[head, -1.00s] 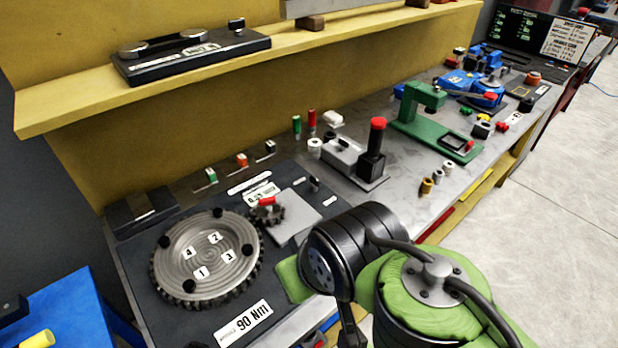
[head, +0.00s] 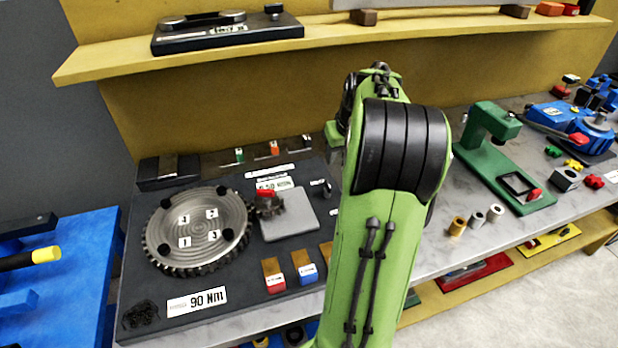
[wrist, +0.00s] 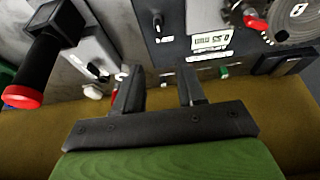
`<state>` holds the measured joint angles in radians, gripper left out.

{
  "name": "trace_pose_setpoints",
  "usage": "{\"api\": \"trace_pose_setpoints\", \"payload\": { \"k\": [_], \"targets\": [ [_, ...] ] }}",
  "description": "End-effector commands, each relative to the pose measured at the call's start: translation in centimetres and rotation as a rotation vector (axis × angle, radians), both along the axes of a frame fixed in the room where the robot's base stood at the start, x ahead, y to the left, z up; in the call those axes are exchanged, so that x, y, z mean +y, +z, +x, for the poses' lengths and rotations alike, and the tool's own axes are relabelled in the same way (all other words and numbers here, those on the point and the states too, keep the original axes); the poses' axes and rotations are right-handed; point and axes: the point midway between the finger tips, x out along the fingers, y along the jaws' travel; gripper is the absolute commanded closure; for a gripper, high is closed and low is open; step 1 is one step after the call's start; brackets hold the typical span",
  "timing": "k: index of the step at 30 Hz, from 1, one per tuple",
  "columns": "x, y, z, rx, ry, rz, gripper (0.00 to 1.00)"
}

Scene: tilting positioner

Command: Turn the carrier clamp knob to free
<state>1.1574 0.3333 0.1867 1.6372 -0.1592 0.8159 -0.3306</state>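A small black knob (head: 327,188) stands on the dark board beside the grey plate (head: 290,222). A red handle (head: 265,193) sits over the small dark gear at the plate's left. No readable label tells me which is the carrier clamp knob. In the wrist view, the black knob (wrist: 157,22) is at the top centre and the red handle (wrist: 258,22) at the top right. My gripper (wrist: 160,88) is open, with nothing between its fingers. The black knob lies beyond the fingertips, apart from them. In the head view my arm hides the gripper's fingers.
A large toothed wheel (head: 200,230) lies on the board's left. A red-tipped black lever (wrist: 42,62) stands close by at the left of the wrist view. The yellow back wall (wrist: 270,125) is near the gripper. A green press (head: 495,150) stands to the right.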

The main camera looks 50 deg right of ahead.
Motion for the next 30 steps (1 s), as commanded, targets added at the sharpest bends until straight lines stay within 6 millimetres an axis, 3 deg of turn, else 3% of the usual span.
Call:
{"api": "trace_pose_setpoints", "payload": {
  "k": [5, 21, 25, 30],
  "targets": [
    [-1.1, -1.5, 0.0, -0.002, -0.009, 0.006, 0.61],
    [-3.4, -13.3, 4.2, -0.002, -0.009, 0.006, 0.61],
    [-3.7, -14.6, 4.8, -0.002, -0.009, 0.004, 0.61],
    [-3.8, -14.9, 4.9, -0.003, -0.009, 0.003, 0.61]
  ]
}}
